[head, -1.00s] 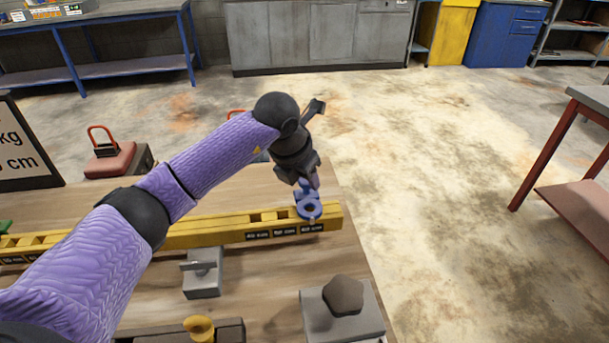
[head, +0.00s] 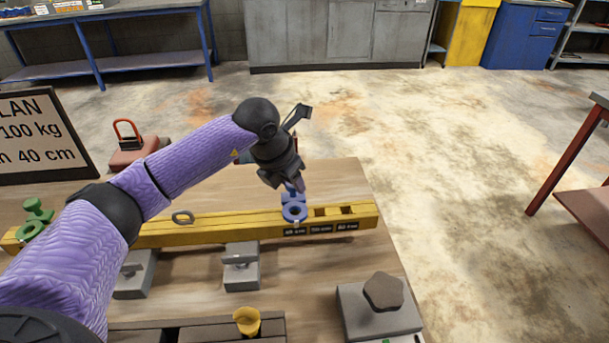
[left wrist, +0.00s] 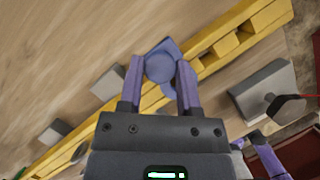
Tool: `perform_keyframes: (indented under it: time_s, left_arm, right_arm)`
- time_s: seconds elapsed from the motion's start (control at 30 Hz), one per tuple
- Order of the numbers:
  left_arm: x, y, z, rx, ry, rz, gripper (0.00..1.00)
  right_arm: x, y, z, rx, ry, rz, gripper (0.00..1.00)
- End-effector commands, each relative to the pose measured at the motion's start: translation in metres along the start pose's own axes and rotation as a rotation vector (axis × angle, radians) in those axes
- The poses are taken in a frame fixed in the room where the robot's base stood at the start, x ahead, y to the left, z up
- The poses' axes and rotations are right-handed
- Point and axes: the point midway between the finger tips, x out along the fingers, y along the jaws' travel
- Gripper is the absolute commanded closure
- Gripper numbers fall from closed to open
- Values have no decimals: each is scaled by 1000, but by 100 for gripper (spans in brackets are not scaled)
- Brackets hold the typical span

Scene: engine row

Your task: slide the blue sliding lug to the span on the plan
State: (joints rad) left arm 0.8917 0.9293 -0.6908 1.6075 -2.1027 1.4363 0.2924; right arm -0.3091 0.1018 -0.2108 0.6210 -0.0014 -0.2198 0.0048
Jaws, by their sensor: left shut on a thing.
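The blue sliding lug (head: 294,208) sits on the yellow beam (head: 205,228), above the leftmost of several dark labels near the beam's right end. In the left wrist view the lug (left wrist: 160,66) shows between the two purple fingers. The plan board (head: 40,135) stands at the left; its readable part says 100 kg and 40 cm.
Two open slots (head: 333,211) lie right of the lug on the beam. A green lug (head: 36,216) is at the beam's left end. A red-handled weight (head: 130,150) stands behind.

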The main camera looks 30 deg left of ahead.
Motion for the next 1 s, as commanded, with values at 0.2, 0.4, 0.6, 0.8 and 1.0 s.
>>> perform_keyframes:
  time_s: [0.2, 0.4, 0.6, 0.8, 1.0]
  left_arm:
    - [-2, 2, -1, 1, -2, 2, 100]
    - [-2, 2, -1, 1, -2, 2, 46]
    - [-1, 2, -1, 1, -1, 1, 23]
    - [-4, 2, -1, 1, -2, 1, 23]
    - [-49, 3, 0, 2, -5, 4, 23]
  right_arm:
    - [0, 3, 0, -2, 1, 4, 38]
    - [-1, 6, 0, -4, 0, 9, 38]
    - [-1, 7, 1, -4, 0, 10, 38]
    - [-2, 7, 0, -4, 0, 11, 38]
    - [-15, 6, -3, -3, 8, 10, 38]
